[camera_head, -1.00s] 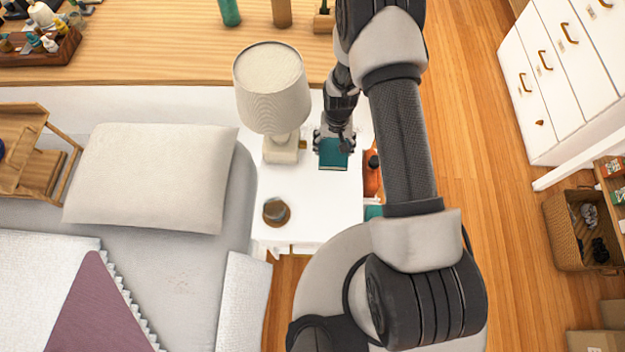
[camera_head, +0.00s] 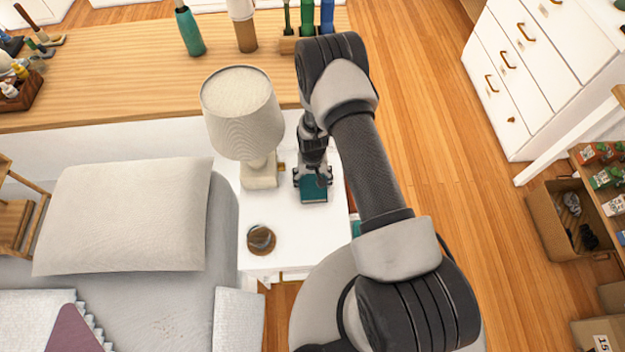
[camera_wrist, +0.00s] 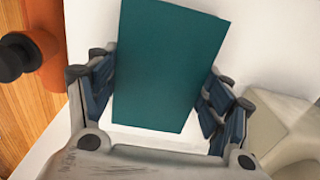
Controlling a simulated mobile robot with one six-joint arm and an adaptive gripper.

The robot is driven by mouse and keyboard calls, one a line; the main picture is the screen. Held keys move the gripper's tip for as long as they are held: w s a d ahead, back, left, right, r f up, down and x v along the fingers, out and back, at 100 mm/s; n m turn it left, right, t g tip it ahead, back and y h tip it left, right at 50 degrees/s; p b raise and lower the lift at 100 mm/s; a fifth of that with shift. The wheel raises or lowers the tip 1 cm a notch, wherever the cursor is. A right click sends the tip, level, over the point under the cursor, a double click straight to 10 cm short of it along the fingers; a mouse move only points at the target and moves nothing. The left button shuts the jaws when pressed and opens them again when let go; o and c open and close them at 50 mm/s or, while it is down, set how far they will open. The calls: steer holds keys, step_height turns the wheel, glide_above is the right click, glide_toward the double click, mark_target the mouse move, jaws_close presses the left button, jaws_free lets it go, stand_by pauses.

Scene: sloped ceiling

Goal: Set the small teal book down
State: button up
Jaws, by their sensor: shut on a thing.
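The small teal book (camera_head: 314,191) is at the right side of the white nightstand (camera_head: 285,240), beside the lamp. In the wrist view the teal book (camera_wrist: 168,65) fills the space between the two fingers, its cover facing the camera. My gripper (camera_head: 313,180) is shut on the book and comes down from above; it also shows in the wrist view (camera_wrist: 160,100). The book is over or on the white top; I cannot tell whether its underside touches.
A lamp (camera_head: 244,115) stands left of the gripper. A small brown round object (camera_head: 261,239) sits nearer the front. An orange and black object (camera_wrist: 38,58) lies beyond the nightstand's edge. The nightstand's front middle is clear. A bed with a pillow (camera_head: 125,215) is at left.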

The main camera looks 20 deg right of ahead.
mark_target(313, 181)
steer(key=shift+f, duration=0.2)
steer(key=o, duration=1.2)
step_height(313, 181, up, 12)
steer(key=p, duration=0.3)
steer(key=shift+r, duration=0.25)
